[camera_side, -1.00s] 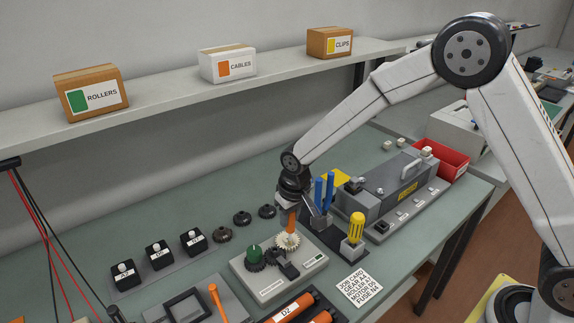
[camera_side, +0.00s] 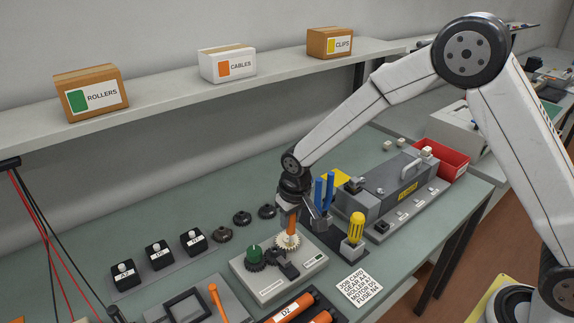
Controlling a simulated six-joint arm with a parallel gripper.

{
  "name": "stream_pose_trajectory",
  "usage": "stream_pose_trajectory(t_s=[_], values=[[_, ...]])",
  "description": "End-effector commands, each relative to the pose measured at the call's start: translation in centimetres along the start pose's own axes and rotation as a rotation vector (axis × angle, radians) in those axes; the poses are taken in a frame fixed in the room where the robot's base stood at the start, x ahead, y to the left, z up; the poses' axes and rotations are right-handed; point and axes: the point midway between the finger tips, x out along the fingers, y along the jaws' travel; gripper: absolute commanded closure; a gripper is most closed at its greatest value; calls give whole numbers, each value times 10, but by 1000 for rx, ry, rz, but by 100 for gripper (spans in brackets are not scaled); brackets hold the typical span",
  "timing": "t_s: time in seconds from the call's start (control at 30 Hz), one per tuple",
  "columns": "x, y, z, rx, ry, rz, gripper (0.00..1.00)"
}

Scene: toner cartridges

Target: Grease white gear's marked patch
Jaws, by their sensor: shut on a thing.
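The white gear (camera_side: 287,243) sits on a grey gear base (camera_side: 272,283), beside a dark gear with a green knob (camera_side: 254,254). My gripper (camera_side: 294,208) is above the white gear, shut on an orange-handled tool (camera_side: 292,224) that points down. The tool's lower end is at the gear's upper face. I cannot tell whether it touches. The marked patch on the gear is too small or hidden to make out.
Blue-handled pliers (camera_side: 324,189) and a yellow screwdriver (camera_side: 356,227) stand in a dark rack just right of my gripper. A grey machine (camera_side: 395,190) lies behind them. A job card (camera_side: 359,288) lies at the front right. Black blocks (camera_side: 159,254) stand at left.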

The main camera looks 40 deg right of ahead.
Motion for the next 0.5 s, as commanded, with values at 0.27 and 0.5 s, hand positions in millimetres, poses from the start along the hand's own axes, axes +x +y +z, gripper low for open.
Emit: stream_pose_trajectory(t_s=[0.27, 0.5], values=[[2, 2, -6, 1, -1, 0, 100], [2, 2, -6, 1, -1, 0, 100]])
